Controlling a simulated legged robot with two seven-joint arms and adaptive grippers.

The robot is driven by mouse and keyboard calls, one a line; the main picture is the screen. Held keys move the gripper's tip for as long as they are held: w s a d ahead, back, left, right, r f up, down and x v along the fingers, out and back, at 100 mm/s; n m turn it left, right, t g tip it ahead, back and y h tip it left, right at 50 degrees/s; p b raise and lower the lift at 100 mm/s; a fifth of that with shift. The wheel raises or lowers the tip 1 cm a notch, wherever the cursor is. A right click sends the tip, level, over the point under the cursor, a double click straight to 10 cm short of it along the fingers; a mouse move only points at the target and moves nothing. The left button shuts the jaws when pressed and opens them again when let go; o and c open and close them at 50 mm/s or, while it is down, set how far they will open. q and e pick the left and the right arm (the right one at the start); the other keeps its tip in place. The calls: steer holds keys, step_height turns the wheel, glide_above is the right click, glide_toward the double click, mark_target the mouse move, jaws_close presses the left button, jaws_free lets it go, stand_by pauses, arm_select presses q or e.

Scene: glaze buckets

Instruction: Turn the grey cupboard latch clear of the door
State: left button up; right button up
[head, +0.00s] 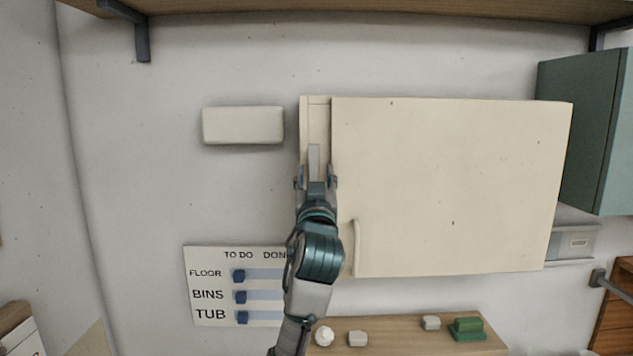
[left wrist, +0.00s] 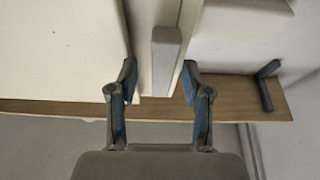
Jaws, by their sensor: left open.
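The grey latch (head: 314,158) is a short bar, upright on the narrow cream frame strip (head: 317,108) left of the cupboard door (head: 450,180). It lies beside the door's edge and does not visibly cross it. The cream door looks shut and has a vertical handle (head: 356,247) low on its left. My left gripper (head: 315,177) is open, with one finger on each side of the latch's lower end. In the left wrist view, the latch (left wrist: 165,62) shows between the open fingers, with gaps on both sides; contact cannot be seen. My right gripper is out of view.
A pale box (head: 243,125) is on the wall left of the cupboard. A chore board (head: 213,258) hangs lower left, partly behind my arm. A shelf (head: 400,330) with small items is below, a wooden shelf (head: 350,10) above, and a green cabinet (head: 580,130) at right.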

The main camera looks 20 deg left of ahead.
arm_select(q)
steer(key=v, duration=1.2)
steer(key=shift+w+d+f, duration=0.1)
steer(key=shift+w, duration=0.1)
